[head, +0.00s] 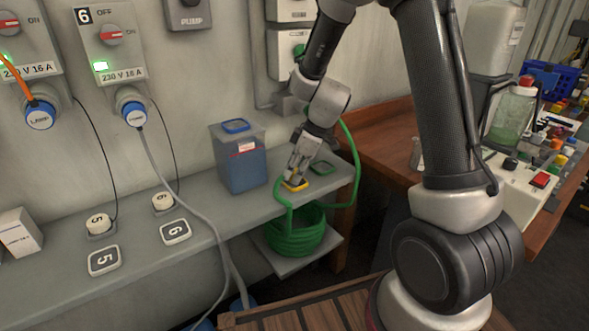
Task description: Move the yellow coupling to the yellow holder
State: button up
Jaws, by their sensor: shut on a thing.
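My gripper (296,178) points down at the right part of the grey shelf and is shut. The yellow holder (295,185) shows as a small yellow square outline on the shelf, directly under the fingertips. The yellow coupling is mostly hidden by the fingers, and I cannot make out its shape or how it sits on the holder. A green hose (356,155) loops from behind my wrist down to the right, and more of it runs beside the fingers toward the coil below.
A blue lidded container (240,160) stands close on the left. The coiled hose (296,235) rests on a lower ledge. A wooden bench (385,145) with bottles is at right. Numbered caps and plates occupy the left shelf.

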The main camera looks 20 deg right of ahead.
jog(key=shift+f, duration=0.1)
jog(key=o, duration=1.1)
jog(key=v, duration=1.2)
jog(key=shift+f, duration=0.1)
